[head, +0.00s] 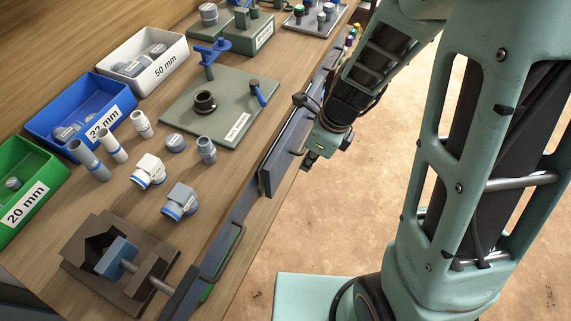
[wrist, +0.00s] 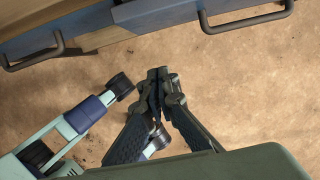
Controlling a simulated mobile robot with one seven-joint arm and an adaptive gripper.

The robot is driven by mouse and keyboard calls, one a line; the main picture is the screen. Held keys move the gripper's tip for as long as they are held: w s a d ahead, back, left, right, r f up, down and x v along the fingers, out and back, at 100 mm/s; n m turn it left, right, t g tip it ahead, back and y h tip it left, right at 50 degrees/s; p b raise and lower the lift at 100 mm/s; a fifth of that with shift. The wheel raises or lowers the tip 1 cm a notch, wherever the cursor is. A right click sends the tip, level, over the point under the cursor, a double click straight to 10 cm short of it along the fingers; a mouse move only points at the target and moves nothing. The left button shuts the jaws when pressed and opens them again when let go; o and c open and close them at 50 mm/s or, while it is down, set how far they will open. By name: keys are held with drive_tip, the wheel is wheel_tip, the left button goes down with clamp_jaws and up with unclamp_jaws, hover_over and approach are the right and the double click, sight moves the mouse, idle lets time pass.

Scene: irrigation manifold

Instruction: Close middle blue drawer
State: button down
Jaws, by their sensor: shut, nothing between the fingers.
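The middle blue drawer (head: 272,175) is in the bench front in the head view. Its dark blue front panel stands out from the bench face, so it is partly open. My gripper (head: 308,164) is just outside this panel, close to its bar handle (head: 298,151). In the wrist view the blue drawer front (wrist: 150,11) is at the top, with its dark handle (wrist: 248,22). My gripper (wrist: 158,76) is shut and empty, below and left of that handle, with floor visible between them.
Another drawer handle (head: 228,262) is nearer along the bench front; a handle (wrist: 35,58) also shows at the wrist view's upper left. Pipe fittings, bins and a clamp (head: 125,268) stand on the bench. Bare floor (head: 290,235) lies in front.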

sight(277, 179)
drive_tip(key=w+a+f+b, duration=0.2)
drive_tip(key=a+f, duration=0.4)
drive_tip(key=f, duration=0.3)
drive_tip(key=shift+f+b, duration=0.25)
drive_tip(key=shift+b, duration=0.35)
drive_tip(key=shift+w+a, duration=0.1)
drive_tip(key=shift+w+a+r+p, duration=0.1)
drive_tip(key=shift+a+r+p, duration=0.15)
drive_tip(key=shift+p, duration=0.2)
drive_tip(key=shift+w+a+f+p, duration=0.1)
drive_tip(key=shift+w+a+p, duration=0.2)
drive_tip(key=shift+a, duration=0.35)
drive_tip(key=shift+w+a+p, duration=0.15)
drive_tip(key=shift+a+p, duration=0.25)
drive_tip(key=shift+a, duration=0.25)
drive_tip(key=shift+w+a+f+p, duration=0.1)
drive_tip(key=shift+w+a+p, duration=0.2)
drive_tip(key=shift+a, duration=0.35)
drive_tip(key=shift+a, duration=0.1)
